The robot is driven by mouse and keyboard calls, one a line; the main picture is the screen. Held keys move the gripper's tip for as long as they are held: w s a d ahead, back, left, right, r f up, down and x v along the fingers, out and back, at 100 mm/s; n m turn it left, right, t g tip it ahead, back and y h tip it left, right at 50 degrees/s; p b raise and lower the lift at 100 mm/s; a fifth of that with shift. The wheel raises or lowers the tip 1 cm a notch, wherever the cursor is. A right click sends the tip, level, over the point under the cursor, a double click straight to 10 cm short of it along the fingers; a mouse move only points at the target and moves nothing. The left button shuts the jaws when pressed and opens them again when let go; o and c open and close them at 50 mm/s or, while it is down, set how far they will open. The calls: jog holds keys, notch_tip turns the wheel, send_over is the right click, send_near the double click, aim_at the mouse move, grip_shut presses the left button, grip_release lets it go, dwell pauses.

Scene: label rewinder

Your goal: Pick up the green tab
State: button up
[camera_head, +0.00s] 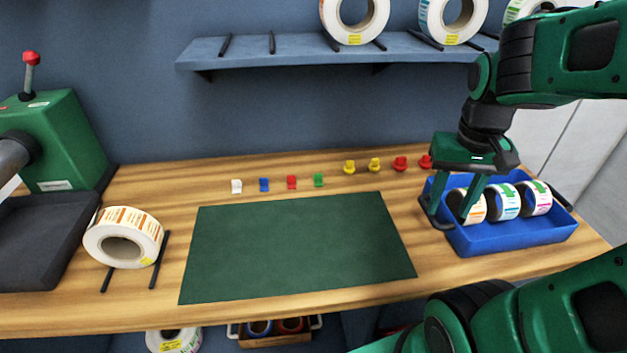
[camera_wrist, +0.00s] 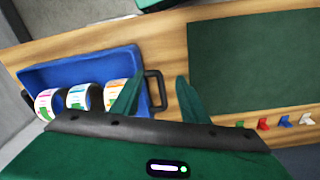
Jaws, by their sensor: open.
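The green tab (camera_head: 319,180) stands on the wooden table behind the green mat, at the right end of a row with a red, a blue and a white tab. It also shows in the wrist view (camera_wrist: 239,125), right of my gripper. My gripper (camera_head: 448,210) is open and points down at the left end of the blue tray, well to the right of the green tab. In the wrist view its fingers (camera_wrist: 158,84) stand apart, with the tray's dark handle seen between them. Nothing is held.
The blue tray (camera_head: 510,241) holds three label rolls. Yellow pieces (camera_head: 349,167) and red pieces (camera_head: 400,163) stand right of the green tab. The mat (camera_head: 296,249) is bare. A label roll (camera_head: 123,238) lies at left by a green machine (camera_head: 60,140). A shelf (camera_head: 300,48) hangs above.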

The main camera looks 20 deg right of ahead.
jog(key=w+a+n+t, duration=0.1)
jog(key=w+a, duration=0.2)
jog(key=w, duration=0.5)
jog(key=w+a+n+t, duration=0.1)
jog(key=w+a, duration=0.2)
jog(key=w, duration=0.4)
jog(key=n+t, duration=0.1)
jog(key=t, duration=0.1)
send_near(318, 175)
jog(key=f, duration=0.1)
jog(key=w+f, duration=0.1)
jog(key=shift+w+a+f+n, duration=0.1)
jog(key=shift+a+f+n, duration=0.05)
jog(key=shift+f+n, duration=0.2)
jog(key=shift+d+x, duration=0.1)
jog(key=shift+x, duration=1.4)
jog(key=shift+d+x, duration=0.15)
jog(key=shift+x, duration=1.4)
jog(key=shift+c, duration=0.6)
grip_shut()
